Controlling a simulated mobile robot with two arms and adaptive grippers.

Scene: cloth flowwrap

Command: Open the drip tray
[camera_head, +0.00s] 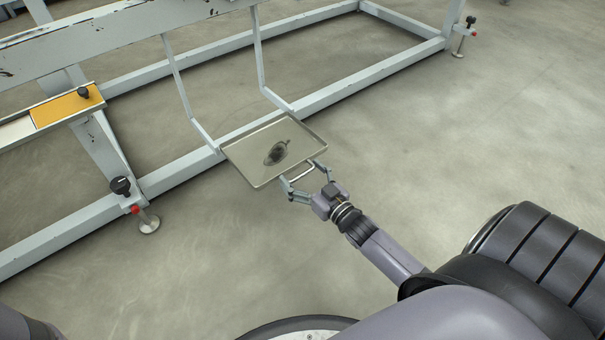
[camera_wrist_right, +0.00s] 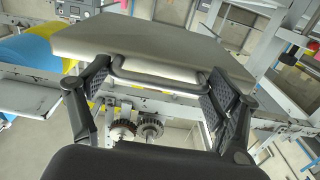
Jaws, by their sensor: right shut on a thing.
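The drip tray (camera_head: 298,146) is a shallow metal tray with a raised rim and a dark stain in its middle. It sits level at the end of two thin hanger rods, sticking out past the frame's lower beam. Its bar handle (camera_head: 303,171) is on the edge nearest me. My right gripper (camera_head: 304,175) is shut on this handle, one finger at each side of it. In the right wrist view the handle (camera_wrist_right: 160,88) spans between the fingers, with the tray's underside (camera_wrist_right: 150,45) beyond. My left gripper is out of view.
The grey machine frame's lower beam (camera_head: 180,170) runs behind the tray. A levelling foot (camera_head: 148,222) with a black knob (camera_head: 120,186) stands at the left. A yellow panel (camera_head: 68,105) is at the far left. The concrete floor (camera_head: 420,160) to the right is clear.

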